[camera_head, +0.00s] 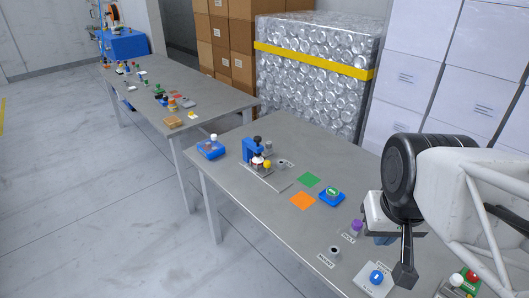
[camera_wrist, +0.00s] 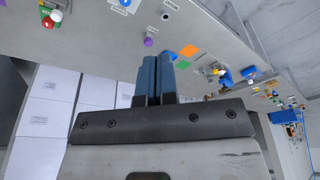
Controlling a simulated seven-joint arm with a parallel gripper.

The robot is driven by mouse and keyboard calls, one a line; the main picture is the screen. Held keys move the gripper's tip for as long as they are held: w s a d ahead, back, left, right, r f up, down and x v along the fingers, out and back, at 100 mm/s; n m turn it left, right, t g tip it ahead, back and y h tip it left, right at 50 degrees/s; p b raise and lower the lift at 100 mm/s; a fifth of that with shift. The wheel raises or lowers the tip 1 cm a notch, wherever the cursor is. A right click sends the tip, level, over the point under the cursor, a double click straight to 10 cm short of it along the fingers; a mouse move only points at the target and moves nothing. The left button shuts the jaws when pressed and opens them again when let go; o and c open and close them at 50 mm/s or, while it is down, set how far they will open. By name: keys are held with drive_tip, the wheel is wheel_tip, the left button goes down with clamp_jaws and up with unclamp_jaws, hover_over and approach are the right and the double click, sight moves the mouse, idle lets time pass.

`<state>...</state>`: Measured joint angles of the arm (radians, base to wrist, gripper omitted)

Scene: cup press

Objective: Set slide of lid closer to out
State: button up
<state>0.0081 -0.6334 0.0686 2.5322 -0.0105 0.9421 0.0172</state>
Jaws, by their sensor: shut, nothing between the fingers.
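A small blue press-like device (camera_head: 250,150), which I take to be the lid closer, stands on the near table with a black knob on top. A grey plate or rail with small parts, including a yellow ball (camera_head: 267,164), lies in front of it. The slide's position is too small to tell. The device also shows in the wrist view (camera_wrist: 225,78), small and far off. My gripper (camera_wrist: 157,70) has its blue fingers together with nothing between them. It is over the table's right part, well apart from the device, and partly hidden by my arm in the head view.
Near my gripper are a purple-topped part (camera_head: 357,227), a labelled socket (camera_head: 334,251) and a blue button (camera_head: 376,277). Another blue tray (camera_head: 211,150) stands at the left. Boxes stand behind.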

drive_tip(key=o, duration=0.5)
drive_tip(key=shift+w, duration=0.1)
drive_tip(key=shift+c, duration=0.2)
drive_tip(key=shift+o, duration=1.3)
drive_tip(key=shift+w+r, duration=0.1)
drive_tip(key=shift+w, duration=0.2)
drive_tip(key=o, duration=0.3)
drive_tip(key=w+a, duration=0.1)
drive_tip(key=w, duration=0.9)
drive_tip(key=w+a, duration=0.1)
drive_tip(key=w, duration=0.4)
drive_tip(key=shift+a+r, duration=0.3)
drive_tip(key=shift+r, duration=0.1)
drive_tip(key=n+t, duration=0.2)
hover_over(267, 161)
drive_tip(key=s, duration=0.3)
drive_tip(key=shift+y, duration=0.4)
drive_tip(key=f, duration=2.5)
drive_tip(key=shift+s+d+f, duration=0.15)
drive_tip(key=shift+d+f, duration=0.1)
drive_tip(key=shift+f, duration=0.1)
drive_tip(key=shift+f, duration=0.15)
drive_tip(key=shift+x, duration=3.75)
